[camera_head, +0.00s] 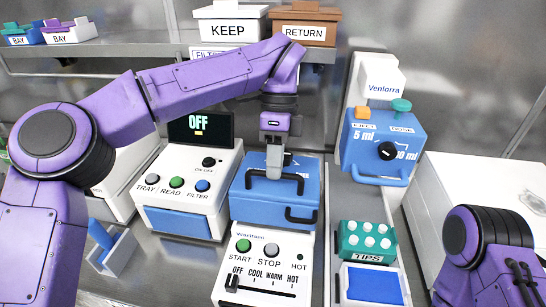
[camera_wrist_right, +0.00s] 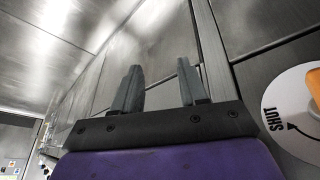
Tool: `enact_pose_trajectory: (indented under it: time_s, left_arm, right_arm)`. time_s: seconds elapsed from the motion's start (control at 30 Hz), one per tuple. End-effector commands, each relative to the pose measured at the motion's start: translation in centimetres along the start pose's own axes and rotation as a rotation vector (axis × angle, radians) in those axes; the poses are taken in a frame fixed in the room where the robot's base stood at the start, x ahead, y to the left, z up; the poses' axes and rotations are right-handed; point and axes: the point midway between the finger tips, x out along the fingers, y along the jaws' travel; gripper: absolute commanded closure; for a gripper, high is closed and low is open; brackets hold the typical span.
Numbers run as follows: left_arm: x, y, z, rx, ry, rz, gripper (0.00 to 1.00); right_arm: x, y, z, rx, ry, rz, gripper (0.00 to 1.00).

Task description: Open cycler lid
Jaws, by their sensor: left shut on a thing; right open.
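The cycler (camera_head: 262,262) is a white unit with START, STOP and HOT controls and a slider on its front. Its blue lid (camera_head: 240,205) lies down on top, with a black handle (camera_head: 293,181) across its upper face and a black latch-like loop (camera_head: 303,216) at the front right. My left gripper (camera_head: 274,172) points down from above and is shut on the black handle. The fingers partly hide the handle's middle. My right gripper (camera_wrist_right: 160,80) is open and empty in the right wrist view, with nothing between its fingers; it is not seen in the head view.
A reader (camera_head: 190,190) showing OFF stands left of the cycler. A green TIPS rack (camera_head: 367,241) and a blue-topped tray (camera_head: 373,284) sit to its right. A blue dispenser (camera_head: 384,142) stands behind them. A SHUT dial (camera_wrist_right: 290,110) is beside my right gripper.

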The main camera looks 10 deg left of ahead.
Motion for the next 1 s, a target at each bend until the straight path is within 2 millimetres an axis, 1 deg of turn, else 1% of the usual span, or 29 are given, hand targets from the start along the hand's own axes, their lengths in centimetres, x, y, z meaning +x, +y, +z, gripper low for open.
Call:
enact_pose_trajectory:
  time_s: [0.03, 0.1, 0.4, 0.6, 0.7, 0.8, 1.0]
  left_arm:
    - [-2.0, 0.0, 0.0, -0.002, 0.000, 0.009, 1.00]
    - [-2.9, -0.5, 0.0, -0.003, 0.001, 0.006, 1.00]
    - [-6.3, -3.7, 0.0, -0.002, -0.002, 0.003, 1.00]
    - [-7.5, -5.5, 0.1, -0.002, -0.005, 0.003, 1.00]
    - [-7.7, -6.3, 0.1, -0.003, -0.006, 0.003, 1.00]
    - [-7.7, -6.8, 0.1, -0.003, -0.006, 0.003, 1.00]
    - [-7.5, -7.3, 0.2, -0.002, -0.008, 0.002, 1.00]
  right_arm:
    - [-2.4, 0.2, -1.0, 0.000, 0.000, 0.000, 0.57]
    - [-3.8, 0.3, -1.6, 0.000, 0.000, 0.000, 0.57]
    - [-9.2, 0.8, -3.8, 0.000, 0.000, 0.000, 0.57]
    - [-12.3, 1.1, -5.1, 0.000, 0.000, 0.000, 0.57]
    - [-13.4, 1.2, -5.5, 0.000, 0.000, 0.000, 0.57]
    - [-14.0, 1.3, -5.8, 0.000, 0.000, 0.000, 0.57]
    - [-14.4, 1.3, -5.9, 0.000, 0.000, 0.000, 0.57]
